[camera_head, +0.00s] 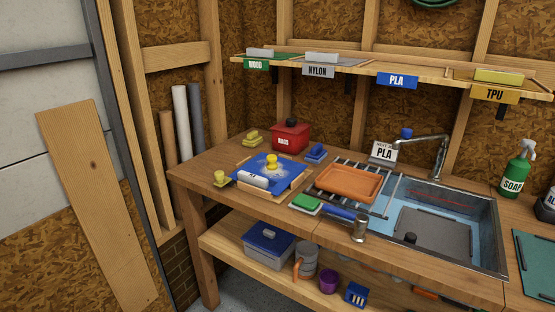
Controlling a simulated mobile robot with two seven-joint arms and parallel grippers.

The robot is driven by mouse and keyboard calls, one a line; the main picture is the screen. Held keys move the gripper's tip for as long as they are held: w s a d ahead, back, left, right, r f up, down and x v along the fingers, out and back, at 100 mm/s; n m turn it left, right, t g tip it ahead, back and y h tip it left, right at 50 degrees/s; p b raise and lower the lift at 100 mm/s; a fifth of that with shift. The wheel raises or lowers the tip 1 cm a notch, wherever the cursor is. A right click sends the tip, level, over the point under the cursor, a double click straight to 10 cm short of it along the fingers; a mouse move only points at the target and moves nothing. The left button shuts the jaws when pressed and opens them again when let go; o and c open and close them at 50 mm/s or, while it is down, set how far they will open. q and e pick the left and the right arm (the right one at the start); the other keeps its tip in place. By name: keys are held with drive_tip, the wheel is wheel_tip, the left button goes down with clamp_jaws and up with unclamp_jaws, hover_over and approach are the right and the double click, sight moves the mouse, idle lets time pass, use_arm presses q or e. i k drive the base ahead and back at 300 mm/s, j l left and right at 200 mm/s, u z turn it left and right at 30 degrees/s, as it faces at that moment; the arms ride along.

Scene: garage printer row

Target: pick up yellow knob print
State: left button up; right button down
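A yellow knob-shaped piece (272,160) stands on the blue mat (283,181) at the left of the wooden bench. A second small yellow knob-shaped piece (220,177) stands on the bench to the left of the mat. A yellow blocky item (252,138) lies further back, left of the red box. I cannot tell from the picture alone which yellow piece is the knob print. Neither of my grippers shows in the head view.
A white cylinder (253,179) lies at the mat's front. Around it are a red box (290,135), a blue item (316,152), an orange tray (348,183) on a rack and a green-and-white block (305,203). A sink (489,238) is at right; a labelled shelf (432,82) runs above.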

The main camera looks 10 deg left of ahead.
sight(272, 165)
drive_tip(key=i+j, duration=0.1)
drive_tip(key=j, duration=0.15)
drive_tip(key=i+j, duration=0.15)
drive_tip(key=i+j+z, duration=0.2)
drive_tip(key=j+z, duration=0.2)
drive_tip(key=j, duration=0.2)
drive_tip(key=i+j+z, duration=0.2)
drive_tip(key=k+j, duration=0.1)
